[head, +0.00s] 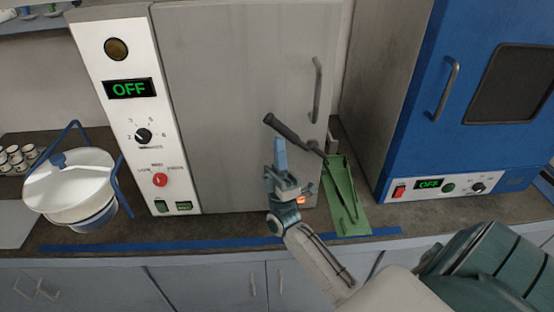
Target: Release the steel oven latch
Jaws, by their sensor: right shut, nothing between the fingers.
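The steel oven (235,100) has a large grey door with a vertical bar handle (317,90) near its right edge. A white control panel (118,65) stands on its left side. I cannot make out a separate latch for certain. A dark-gripped lever (284,130) reaches across the lower right of the door, above a green base (346,205). My right gripper (279,142) is shut and empty, fingers pointing up in front of the lower door, just below the lever's grip. I cannot tell whether it touches the lever. My left gripper is out of view.
A blue oven (420,140) stands at the right. A white lidded pot (70,180) with blue handles is at the left, near small cups (15,158). A blue strip (220,241) runs along the counter's front. The counter before the steel oven is mostly clear.

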